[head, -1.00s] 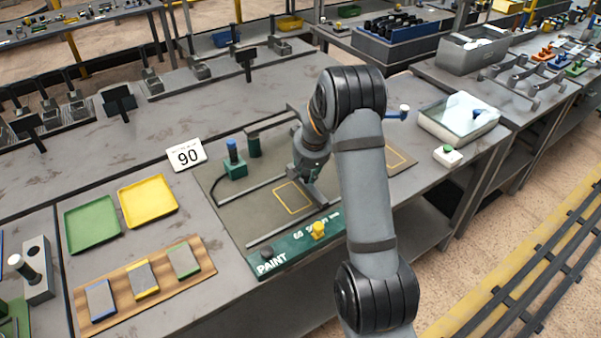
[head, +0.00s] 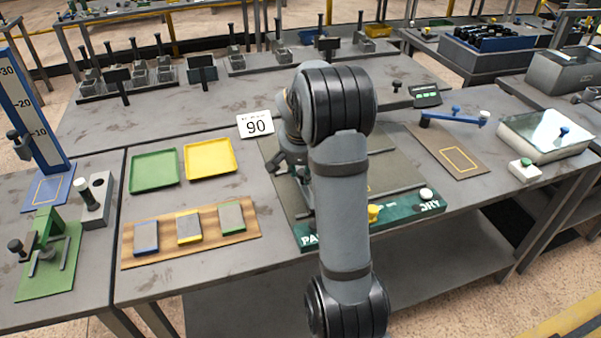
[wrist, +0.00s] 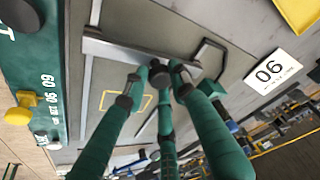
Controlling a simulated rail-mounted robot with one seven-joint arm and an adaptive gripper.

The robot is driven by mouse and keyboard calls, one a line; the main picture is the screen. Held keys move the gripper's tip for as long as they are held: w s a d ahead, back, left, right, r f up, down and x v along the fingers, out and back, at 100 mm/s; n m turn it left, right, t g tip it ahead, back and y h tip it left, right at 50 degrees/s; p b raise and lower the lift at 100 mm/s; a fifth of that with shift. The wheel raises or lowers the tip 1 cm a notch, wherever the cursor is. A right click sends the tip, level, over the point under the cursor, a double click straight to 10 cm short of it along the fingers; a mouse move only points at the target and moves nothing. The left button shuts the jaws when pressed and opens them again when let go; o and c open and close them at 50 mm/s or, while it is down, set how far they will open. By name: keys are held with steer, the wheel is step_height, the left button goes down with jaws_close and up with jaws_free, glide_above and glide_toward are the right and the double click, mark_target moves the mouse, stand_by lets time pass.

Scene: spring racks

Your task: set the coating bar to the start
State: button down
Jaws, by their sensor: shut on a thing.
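The coating bar (wrist: 115,50) is a grey bar lying across the grey coater plate (wrist: 150,28) in the wrist view. My gripper (wrist: 168,76) is shut on the dark knob at the bar's middle, with its green fingers around it. A yellow outlined rectangle (wrist: 128,101) on the plate lies to one side of the bar, apart from it. In the head view my gripper (head: 296,172) is at the left end of the plate (head: 390,170). My arm hides much of the plate there, and the bar cannot be made out clearly.
The coater's green front panel (head: 405,212) has a yellow knob (head: 374,213) and a white knob. A card reading 90 (head: 256,125) stands behind my gripper. Yellow (head: 210,158) and green (head: 154,170) trays and a wooden board with pads (head: 190,236) lie to the left.

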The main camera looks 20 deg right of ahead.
steer(key=shift+w+a+r, duration=0.25)
steer(key=shift+w+r, duration=0.05)
steer(key=c, duration=1.7)
jaws_free()
steer(key=shift+a, duration=0.1)
steer(key=o, duration=0.3)
steer(key=shift+f, duration=0.1)
steer(key=shift+s+f, duration=0.1)
steer(key=shift+s, duration=0.05)
steer(key=v, duration=1.2)
steer(key=shift+f, duration=0.1)
